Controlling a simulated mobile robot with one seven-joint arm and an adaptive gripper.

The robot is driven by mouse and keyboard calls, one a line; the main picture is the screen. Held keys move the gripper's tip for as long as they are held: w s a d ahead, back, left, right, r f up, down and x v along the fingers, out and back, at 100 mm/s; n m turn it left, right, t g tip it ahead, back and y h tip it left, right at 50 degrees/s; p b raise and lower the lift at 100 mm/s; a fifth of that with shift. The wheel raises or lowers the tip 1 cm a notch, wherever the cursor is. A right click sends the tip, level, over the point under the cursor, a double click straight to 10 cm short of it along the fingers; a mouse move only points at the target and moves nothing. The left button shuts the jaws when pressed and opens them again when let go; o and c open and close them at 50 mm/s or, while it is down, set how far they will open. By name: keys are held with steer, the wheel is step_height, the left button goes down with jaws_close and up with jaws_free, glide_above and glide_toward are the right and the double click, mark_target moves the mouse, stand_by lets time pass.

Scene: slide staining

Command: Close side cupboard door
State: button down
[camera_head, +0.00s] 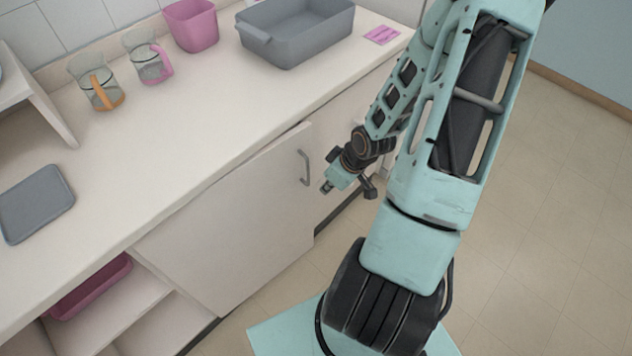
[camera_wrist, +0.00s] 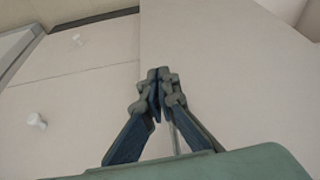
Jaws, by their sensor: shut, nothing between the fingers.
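The side cupboard door (camera_head: 235,215) is a pale panel under the counter with a grey bar handle (camera_head: 304,167) near its right edge. That edge seems to stand slightly proud of the neighbouring front; I cannot tell the exact gap. My gripper (camera_head: 327,187) is just right of the handle and door edge, apart from the handle in the head view. In the wrist view my gripper (camera_wrist: 158,76) is shut and empty, its fingertips in front of the door panel (camera_wrist: 220,70) near its edge. Whether they touch it is unclear. A thin grey bar shows partly behind the fingers.
Neighbouring fronts with white knobs (camera_wrist: 36,120) lie left in the wrist view. Open shelves with a pink tray (camera_head: 90,287) are left of the door. The counter holds a grey basin (camera_head: 295,30), a pink bin (camera_head: 191,25) and two beakers. Floor at right is clear.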

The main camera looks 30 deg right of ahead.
steer(key=shift+w+a, duration=0.3)
steer(key=shift+w, duration=0.3)
steer(key=shift+w+a, duration=0.25)
steer(key=shift+w, duration=0.35)
steer(key=shift+w+a, duration=0.3)
steer(key=shift+w, duration=0.3)
steer(key=shift+r, duration=0.1)
